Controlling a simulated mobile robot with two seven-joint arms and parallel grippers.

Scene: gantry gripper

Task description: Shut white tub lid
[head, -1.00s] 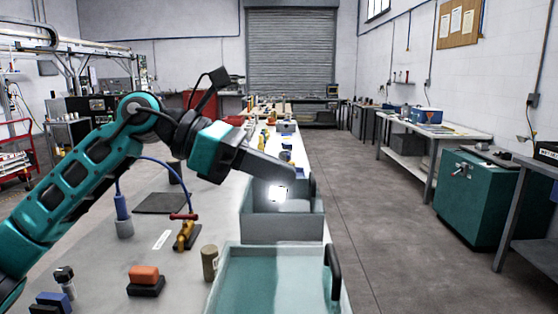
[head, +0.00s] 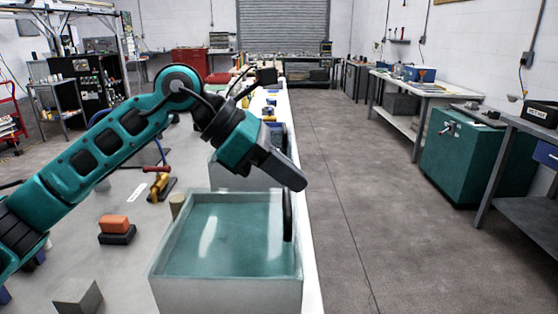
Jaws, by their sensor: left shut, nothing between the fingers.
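The white tub (head: 225,297) stands at the right edge of the long bench, in the front middle of the head view. Its top shows a glossy teal surface (head: 235,235) with bright reflections; I cannot tell whether this is a lid or the inside. A black upright handle (head: 288,222) stands at its right side. My left gripper (head: 299,182) is shut and empty. It points down to the right, in line with the tub's back right corner, and overlaps the handle's top in the picture; contact cannot be told. My right gripper is out of view.
A grey bin (head: 228,176) stands behind the tub, partly hidden by my left arm. An orange-topped block (head: 115,224), a yellow clamp with a red handle (head: 160,183) and a grey block (head: 77,296) lie to the left. The floor to the right is clear.

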